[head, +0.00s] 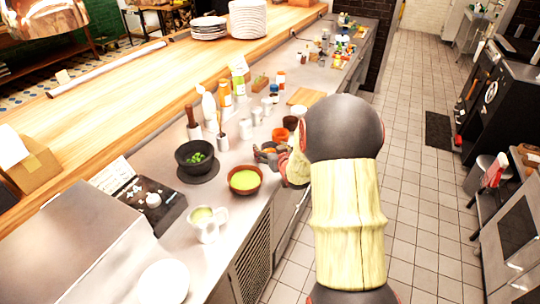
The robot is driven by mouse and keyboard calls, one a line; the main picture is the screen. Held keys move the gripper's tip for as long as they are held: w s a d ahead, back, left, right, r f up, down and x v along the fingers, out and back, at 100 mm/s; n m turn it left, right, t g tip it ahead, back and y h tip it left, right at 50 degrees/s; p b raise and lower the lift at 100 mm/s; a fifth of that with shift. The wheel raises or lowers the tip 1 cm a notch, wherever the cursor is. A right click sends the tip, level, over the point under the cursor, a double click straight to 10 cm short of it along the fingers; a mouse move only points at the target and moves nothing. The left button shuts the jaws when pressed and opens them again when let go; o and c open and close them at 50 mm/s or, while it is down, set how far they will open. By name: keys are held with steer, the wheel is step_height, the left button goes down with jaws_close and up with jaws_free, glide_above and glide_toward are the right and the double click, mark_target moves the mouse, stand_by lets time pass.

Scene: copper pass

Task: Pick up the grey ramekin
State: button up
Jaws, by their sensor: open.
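My gripper (266,153) is low over the steel counter's front edge, its fingers pointing left, just behind a brown bowl of green soup (245,180). It is small in the picture, and I see nothing held in it. I cannot clearly pick out a grey ramekin. Several small pale cups stand beyond the gripper, among them a pale cup (246,129) and another (257,117); I cannot tell whether one is the ramekin. My arm and gripper hide part of the counter.
Bottles (225,92) and a wooden board (304,96) are farther back. The tiled floor (420,190) to the right is open.

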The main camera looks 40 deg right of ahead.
steer(key=c, duration=0.3)
steer(key=c, duration=1)
